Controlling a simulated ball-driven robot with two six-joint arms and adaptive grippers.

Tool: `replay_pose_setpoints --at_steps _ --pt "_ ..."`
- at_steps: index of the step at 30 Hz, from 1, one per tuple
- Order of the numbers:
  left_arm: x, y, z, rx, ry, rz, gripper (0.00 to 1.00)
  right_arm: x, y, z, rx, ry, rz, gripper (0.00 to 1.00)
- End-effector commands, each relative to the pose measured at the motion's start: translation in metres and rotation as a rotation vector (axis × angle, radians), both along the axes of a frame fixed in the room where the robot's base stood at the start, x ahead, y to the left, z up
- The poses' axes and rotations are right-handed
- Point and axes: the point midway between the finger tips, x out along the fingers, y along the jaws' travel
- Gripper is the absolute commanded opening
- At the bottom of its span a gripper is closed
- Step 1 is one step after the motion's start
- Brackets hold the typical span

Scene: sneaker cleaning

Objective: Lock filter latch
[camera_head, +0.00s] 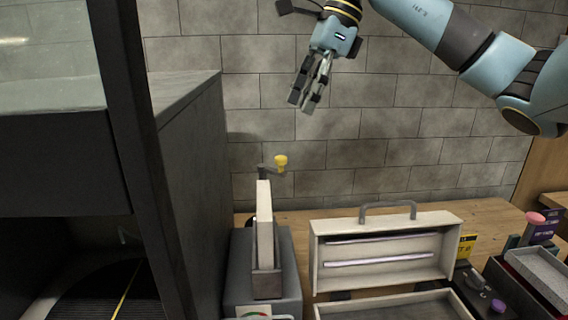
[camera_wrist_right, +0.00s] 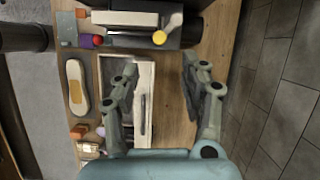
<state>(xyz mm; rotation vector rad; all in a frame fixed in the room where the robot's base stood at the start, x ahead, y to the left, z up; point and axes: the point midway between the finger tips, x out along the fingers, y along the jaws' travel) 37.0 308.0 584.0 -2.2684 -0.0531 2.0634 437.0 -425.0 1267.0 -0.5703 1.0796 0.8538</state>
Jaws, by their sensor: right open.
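The filter latch (camera_head: 268,169) is a dark crank with a yellow knob (camera_head: 281,160), above an upright white filter panel (camera_head: 264,210) in a dark grey machine (camera_head: 290,275). The knob also shows at the top of the right wrist view (camera_wrist_right: 159,37), with the pale panel (camera_wrist_right: 125,19) beside it. My right gripper (camera_head: 307,99) hangs in front of the brick wall in the head view, above and apart from the latch. Its fingers stand wide apart and empty in the wrist view (camera_wrist_right: 160,68). My left gripper is out of view. Whether the latch is engaged cannot be told.
An open cream case (camera_head: 330,255) with a grey handle stands right of the machine on the wooden table (camera_head: 490,217). Dark boxes and small items (camera_head: 540,228) sit at the far right. A tall dark cabinet (camera_head: 190,190) stands close on the left. A sneaker-like white object (camera_wrist_right: 77,88) shows in the wrist view.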

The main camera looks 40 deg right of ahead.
Motion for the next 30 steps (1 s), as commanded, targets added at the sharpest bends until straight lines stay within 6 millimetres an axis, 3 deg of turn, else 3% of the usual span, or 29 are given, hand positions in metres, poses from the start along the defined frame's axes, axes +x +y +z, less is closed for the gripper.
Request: replay_pose_setpoints --at_steps 18,30 --pt "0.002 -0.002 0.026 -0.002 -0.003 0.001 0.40 0.021 0.032 -0.089 0.003 0.001 0.000 0.45" --pt "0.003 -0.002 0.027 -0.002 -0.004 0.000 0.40 0.023 0.034 -0.098 0.000 0.000 0.000 0.43"
